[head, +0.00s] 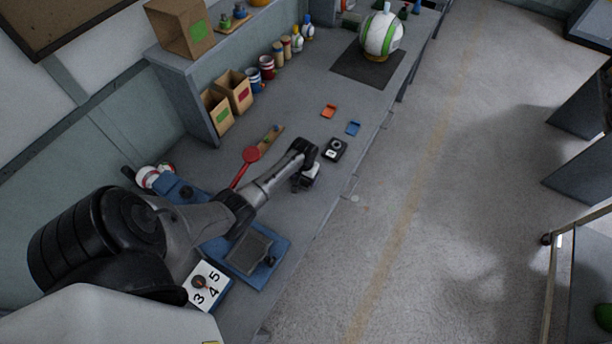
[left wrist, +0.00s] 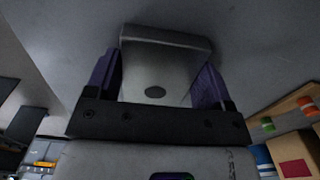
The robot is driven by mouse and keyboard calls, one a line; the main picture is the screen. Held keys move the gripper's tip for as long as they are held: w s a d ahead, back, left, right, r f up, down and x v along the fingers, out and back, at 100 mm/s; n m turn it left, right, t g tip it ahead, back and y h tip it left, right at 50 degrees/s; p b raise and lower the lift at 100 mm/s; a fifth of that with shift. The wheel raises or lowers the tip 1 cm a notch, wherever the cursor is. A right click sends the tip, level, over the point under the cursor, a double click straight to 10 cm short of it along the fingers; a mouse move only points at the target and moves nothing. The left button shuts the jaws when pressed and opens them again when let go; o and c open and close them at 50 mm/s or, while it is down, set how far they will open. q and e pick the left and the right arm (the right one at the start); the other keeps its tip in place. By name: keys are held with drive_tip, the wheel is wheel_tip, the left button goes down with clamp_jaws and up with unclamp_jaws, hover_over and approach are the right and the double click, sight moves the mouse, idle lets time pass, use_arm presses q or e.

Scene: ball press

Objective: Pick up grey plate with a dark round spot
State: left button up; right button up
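The grey plate (left wrist: 165,65) with a dark round spot (left wrist: 155,92) fills the space between the purple fingers of my left gripper (left wrist: 155,80) in the left wrist view. One finger lies against each side of it, so the gripper looks shut on it. In the head view my left gripper (head: 306,182) is low over the bench near its front edge, and a small light grey piece of the plate (head: 313,169) shows there. I cannot tell whether the plate touches the bench. My right gripper is not in view.
A black device with a white dial (head: 335,150) lies just beyond the gripper. A red paddle (head: 251,155), an orange tray (head: 328,111) and a blue tray (head: 353,128) lie on the bench. A blue base (head: 274,262) and a numbered card (head: 212,279) are nearer. Cans and boxes line the back.

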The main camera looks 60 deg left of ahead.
use_arm(q)
drive_tip(key=c, duration=0.6)
drive_tip(key=shift+r, duration=0.15)
drive_tip(key=shift+c, duration=0.2)
